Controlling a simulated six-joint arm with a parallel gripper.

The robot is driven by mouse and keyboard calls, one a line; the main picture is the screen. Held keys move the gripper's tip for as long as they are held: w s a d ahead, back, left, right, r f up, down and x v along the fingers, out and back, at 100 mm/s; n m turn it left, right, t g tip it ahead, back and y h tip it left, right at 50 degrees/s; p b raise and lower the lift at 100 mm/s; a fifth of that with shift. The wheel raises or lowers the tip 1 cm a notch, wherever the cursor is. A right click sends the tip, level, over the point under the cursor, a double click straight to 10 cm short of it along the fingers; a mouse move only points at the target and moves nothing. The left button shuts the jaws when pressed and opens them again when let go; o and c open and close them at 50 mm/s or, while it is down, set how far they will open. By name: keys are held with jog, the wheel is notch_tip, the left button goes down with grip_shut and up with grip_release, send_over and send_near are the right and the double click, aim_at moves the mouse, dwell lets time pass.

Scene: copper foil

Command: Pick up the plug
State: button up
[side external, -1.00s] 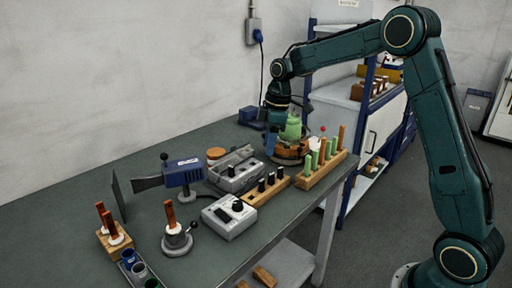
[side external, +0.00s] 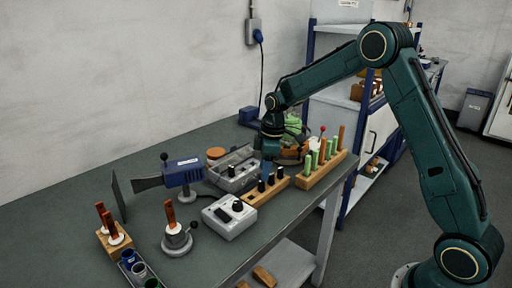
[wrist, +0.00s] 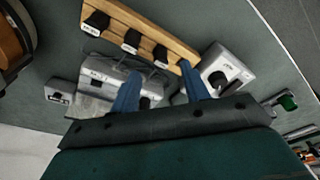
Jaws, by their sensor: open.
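Three black plug-like pegs stand upright in a light wooden block (side external: 251,197) on the bench; I cannot tell which one is the plug. In the wrist view they show as a left peg (wrist: 97,22), a middle peg (wrist: 132,39) and a right peg (wrist: 160,54), each with a small pale label. My gripper (side external: 268,168) is above the bench, close behind the block. Its two blue fingers are apart with nothing held between them; in the wrist view the gripper (wrist: 160,72) points toward the right end of the block.
A grey box with a black knob (side external: 230,217) sits left of the block. A grey open case (side external: 236,172) lies behind it. A wooden rack of green and brown rods (side external: 322,170) stands to the right, and an orange-brown round fixture (side external: 291,155) is behind my gripper.

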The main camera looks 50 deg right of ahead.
aim_at(262, 188)
jog(key=shift+f, duration=0.1)
jog(key=shift+w+a+f, duration=0.15)
jog(key=shift+a+f, duration=0.05)
jog(key=shift+f, duration=1.05)
jog(key=shift+w+a+f, duration=0.15)
jog(key=shift+f, duration=1.05)
jog(key=shift+c, duration=0.3)
grip_shut()
